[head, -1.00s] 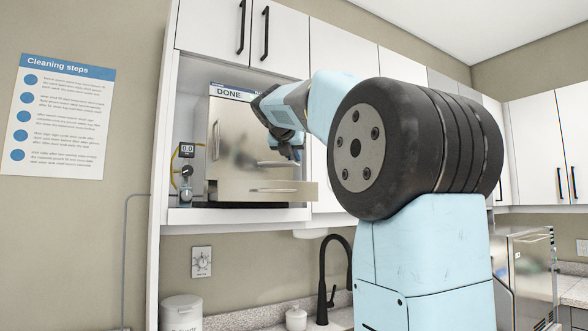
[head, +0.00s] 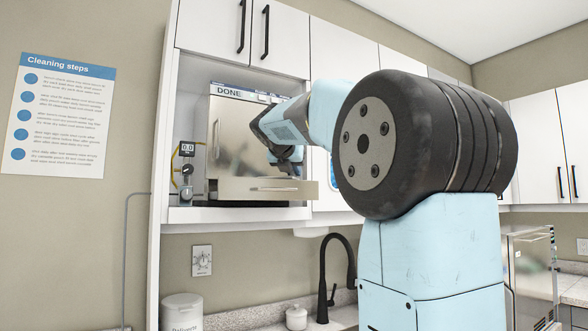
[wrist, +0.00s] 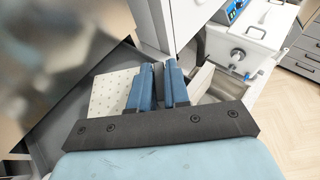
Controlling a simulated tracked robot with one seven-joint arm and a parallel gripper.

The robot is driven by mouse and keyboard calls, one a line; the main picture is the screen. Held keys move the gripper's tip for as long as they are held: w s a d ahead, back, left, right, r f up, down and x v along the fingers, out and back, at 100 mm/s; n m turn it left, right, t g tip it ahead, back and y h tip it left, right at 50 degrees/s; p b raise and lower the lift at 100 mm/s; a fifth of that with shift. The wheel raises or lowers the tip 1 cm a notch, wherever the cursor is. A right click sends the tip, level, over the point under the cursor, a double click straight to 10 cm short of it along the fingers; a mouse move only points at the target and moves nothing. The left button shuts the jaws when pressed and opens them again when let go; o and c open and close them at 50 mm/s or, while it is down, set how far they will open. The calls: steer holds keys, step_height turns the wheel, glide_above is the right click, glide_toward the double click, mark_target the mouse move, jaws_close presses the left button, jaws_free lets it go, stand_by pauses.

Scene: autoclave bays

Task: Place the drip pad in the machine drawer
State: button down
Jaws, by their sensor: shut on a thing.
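The machine (head: 232,140) is a steel-fronted unit marked DONE in the wall cabinet. Its drawer (head: 300,190) is pulled out at the bottom, with a bar handle on its front. My gripper (head: 288,163) is just above the drawer, fingers pointing down; its blue fingers also show in the wrist view (wrist: 160,88). The drip pad (wrist: 112,90) is a pale, dotted sheet beside the left finger in the wrist view. My gripper is shut on it, though the fingers hide the gripped part. The pad cannot be made out in the head view.
A small gauge with a yellow tube (head: 187,170) stands left of the machine. The cabinet doors (head: 250,35) above are closed. A black tap (head: 335,270) and a white canister (head: 181,311) are below. A white box-like unit (wrist: 250,45) shows in the wrist view.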

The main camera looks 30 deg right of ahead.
steer(key=c, duration=1.1)
jaws_free()
steer(key=shift+f, duration=0.1)
steer(key=shift+r, duration=0.2)
steer(key=v, duration=1.2)
steer(key=shift+r, duration=0.3)
steer(key=s+a+f+m+g+y, duration=0.1)
steer(key=s+a+f+m+y, duration=0.2)
steer(key=s+f+m, duration=0.5)
steer(key=s+a+f+m+g+y, duration=0.1)
steer(key=s+a+f+m+y, duration=0.2)
steer(key=s+f+m, duration=0.5)
steer(key=s+a+f+m+g+y, duration=0.2)
steer(key=s+f+m, duration=0.6)
steer(key=f, duration=1.9)
steer(key=a+m+y, duration=0.1)
steer(key=a+m, duration=0.1)
steer(key=m, duration=0.1)
steer(key=shift+s+a+f, duration=0.15)
steer(key=shift+s, duration=0.2)
